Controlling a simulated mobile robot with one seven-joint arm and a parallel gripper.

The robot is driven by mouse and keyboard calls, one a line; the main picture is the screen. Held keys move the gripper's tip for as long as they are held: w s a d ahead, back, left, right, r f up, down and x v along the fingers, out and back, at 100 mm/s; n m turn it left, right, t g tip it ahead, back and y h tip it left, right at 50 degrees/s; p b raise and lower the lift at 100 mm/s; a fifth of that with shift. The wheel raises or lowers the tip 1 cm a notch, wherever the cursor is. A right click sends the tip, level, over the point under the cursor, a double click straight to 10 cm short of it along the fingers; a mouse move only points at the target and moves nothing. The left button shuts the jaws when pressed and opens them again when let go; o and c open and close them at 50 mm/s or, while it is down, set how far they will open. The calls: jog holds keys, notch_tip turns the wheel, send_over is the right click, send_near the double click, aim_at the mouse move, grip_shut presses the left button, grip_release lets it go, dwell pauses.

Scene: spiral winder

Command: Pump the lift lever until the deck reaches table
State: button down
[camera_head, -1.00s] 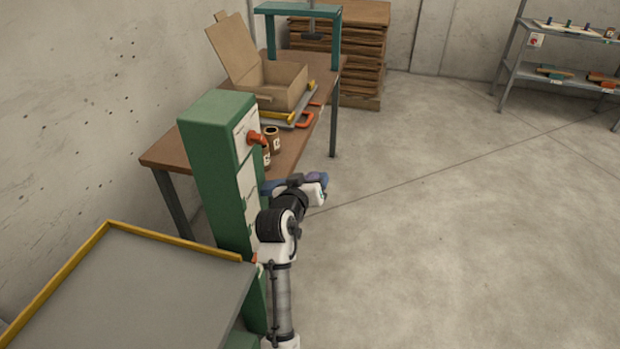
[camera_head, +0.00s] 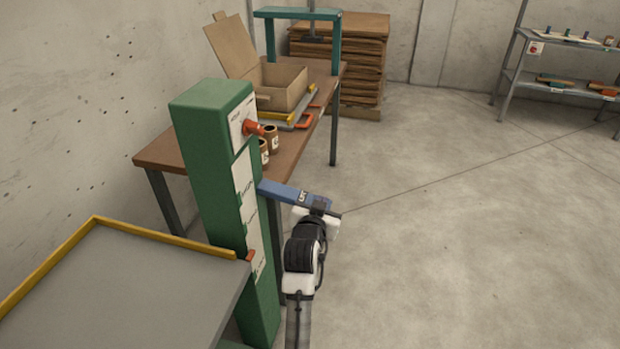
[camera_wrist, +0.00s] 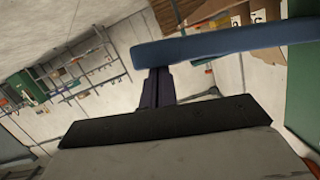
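The grey deck (camera_head: 140,285) with its yellow rim is at the lower left in the head view. An orange pointer (camera_head: 248,256) at its corner lies against the scale on the green post (camera_head: 215,180), below the middle white label. The blue lift lever (camera_head: 285,192) sticks out right from the post, outer end tilted slightly down. It also crosses the wrist view as a blue bar (camera_wrist: 225,43). My gripper (camera_head: 318,207) is at the lever's outer end. In the wrist view its dark fingers (camera_wrist: 157,80) look shut together, tips at the bar's edge; contact is unclear.
The brown table (camera_head: 165,150) stands behind the post, with an open cardboard box (camera_head: 280,85), small brown cans (camera_head: 270,140) and clamps on it. An orange knob (camera_head: 253,128) sits high on the post. The floor (camera_head: 450,250) to the right is clear.

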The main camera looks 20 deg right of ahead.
jog(key=shift+f, duration=0.85)
